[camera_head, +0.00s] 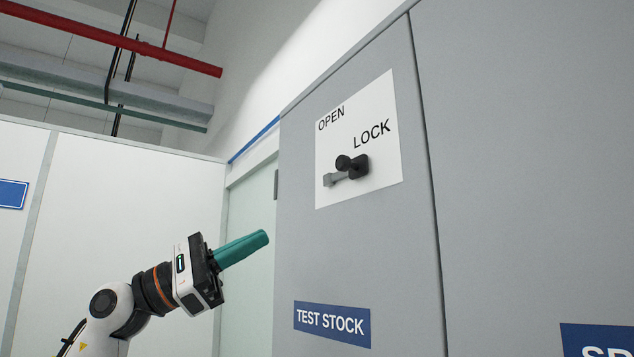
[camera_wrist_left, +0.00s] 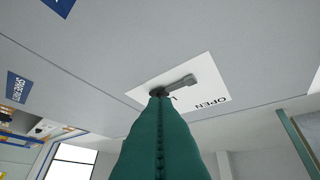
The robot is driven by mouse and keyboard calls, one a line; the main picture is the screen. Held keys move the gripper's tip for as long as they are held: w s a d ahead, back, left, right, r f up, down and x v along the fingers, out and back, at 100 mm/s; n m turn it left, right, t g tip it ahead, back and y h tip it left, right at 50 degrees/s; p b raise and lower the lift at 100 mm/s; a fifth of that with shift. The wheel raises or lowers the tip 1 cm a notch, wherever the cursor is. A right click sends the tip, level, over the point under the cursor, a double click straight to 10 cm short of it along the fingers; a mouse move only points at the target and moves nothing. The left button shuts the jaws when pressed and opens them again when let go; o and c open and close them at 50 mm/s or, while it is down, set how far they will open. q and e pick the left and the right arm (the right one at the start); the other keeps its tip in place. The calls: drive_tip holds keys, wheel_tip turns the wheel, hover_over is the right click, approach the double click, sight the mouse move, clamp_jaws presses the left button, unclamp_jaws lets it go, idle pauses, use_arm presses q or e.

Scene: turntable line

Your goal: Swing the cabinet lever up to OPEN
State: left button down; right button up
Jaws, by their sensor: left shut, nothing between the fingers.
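The cabinet lever (camera_head: 335,178) is a grey bar with a black pivot block and black knob, on a white plate (camera_head: 375,100) marked OPEN at upper left and LOCK at upper right. The bar points left and slightly down from the block. My left gripper (camera_head: 264,238) has teal fingers, shut and empty, below and left of the lever with a clear gap in the head view. In the left wrist view the fingers (camera_wrist_left: 158,100) point at the plate, hide most of LOCK and overlap the lever's black base; the grey bar (camera_wrist_left: 185,82) shows beyond. My right gripper is out of view.
The grey cabinet door (camera_head: 300,265) carries a blue TEST STOCK label (camera_head: 332,323) below the plate. Another grey panel (camera_head: 530,150) with a blue label stands to the right. A pale partition (camera_head: 130,190) stands behind my left arm. Open space lies between gripper and door.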

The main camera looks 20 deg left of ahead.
use_arm(q)
drive_tip(key=shift+s+a+r+m+y, duration=0.55)
drive_tip(key=shift+s+r+m+y, duration=0.05)
drive_tip(key=shift+r, duration=0.15)
drive_tip(key=p, duration=0.6)
approach(352, 169)
drive_tip(key=w+x, duration=0.1)
drive_tip(key=x, duration=0.3)
drive_tip(key=shift+s+d+r, duration=0.1)
drive_tip(key=shift+s+d, duration=0.1)
drive_tip(key=shift+d, duration=0.05)
